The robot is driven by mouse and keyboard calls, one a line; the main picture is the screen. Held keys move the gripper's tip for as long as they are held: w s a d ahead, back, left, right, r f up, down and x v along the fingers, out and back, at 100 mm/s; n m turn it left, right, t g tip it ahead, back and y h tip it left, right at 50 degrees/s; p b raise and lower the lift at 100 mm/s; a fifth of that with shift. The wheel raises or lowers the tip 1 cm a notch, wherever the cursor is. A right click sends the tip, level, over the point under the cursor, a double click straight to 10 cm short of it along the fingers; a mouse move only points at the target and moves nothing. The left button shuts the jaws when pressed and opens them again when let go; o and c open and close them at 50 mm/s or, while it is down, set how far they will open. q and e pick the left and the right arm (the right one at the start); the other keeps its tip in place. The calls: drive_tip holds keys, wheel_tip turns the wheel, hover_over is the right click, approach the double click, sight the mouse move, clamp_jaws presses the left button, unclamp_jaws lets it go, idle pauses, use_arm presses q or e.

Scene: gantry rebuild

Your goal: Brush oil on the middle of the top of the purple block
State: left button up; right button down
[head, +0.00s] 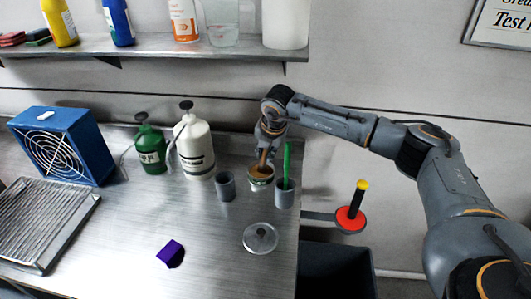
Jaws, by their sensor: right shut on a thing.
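The purple block (169,252) lies on the metal bench near its front, left of centre. My right gripper (268,141) is at the back right of the bench, shut on a brown brush (263,161). The brush points down into the mouth of a small open can (260,182); its bristle end is hidden inside or behind the rim. The block is well to the front left of this gripper, and its top looks bare. My left gripper is out of view.
Grey cups (225,188) stand either side of the can, the right one holding a green stick (287,163). A round lid (261,238) lies in front. White (196,150) and green (150,152) bottles and a blue fan (62,148) stand behind. Bench around the block is clear.

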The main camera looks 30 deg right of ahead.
drive_tip(key=shift+r+p, duration=0.55)
drive_tip(key=shift+r, duration=0.4)
drive_tip(key=shift+r+p, duration=1.1)
drive_tip(key=shift+r, duration=1.4)
